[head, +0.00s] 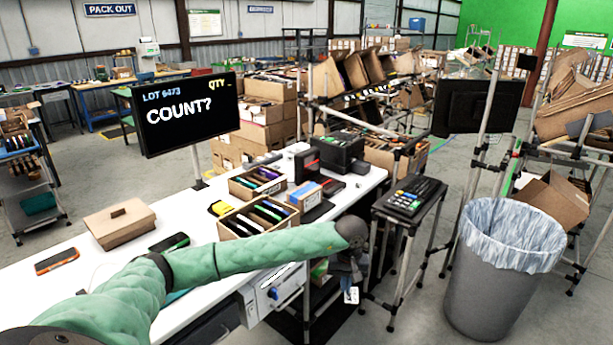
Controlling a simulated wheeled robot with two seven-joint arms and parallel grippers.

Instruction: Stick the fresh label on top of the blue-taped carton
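The small carton with blue tape (304,190) sits on the white workbench, beside the trays near its right part. My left arm, in a green sleeve, reaches across the bench from the left. My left gripper (350,282) is dark grey, points down and is past the bench's front right edge, lower right of the carton and apart from it. A small white piece with a blue mark, seemingly the fresh label (352,296), is at its fingertips; the fingers look shut on it, though they are small here. My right gripper is out of view.
Two open cardboard trays of coloured items (254,218) stand left of the carton. A black printer-like machine (340,150) is behind it. A keypad stand (408,197) and a lined grey bin (505,275) are to the right. A lidded brown box (119,224) lies further left on the workbench (200,272).

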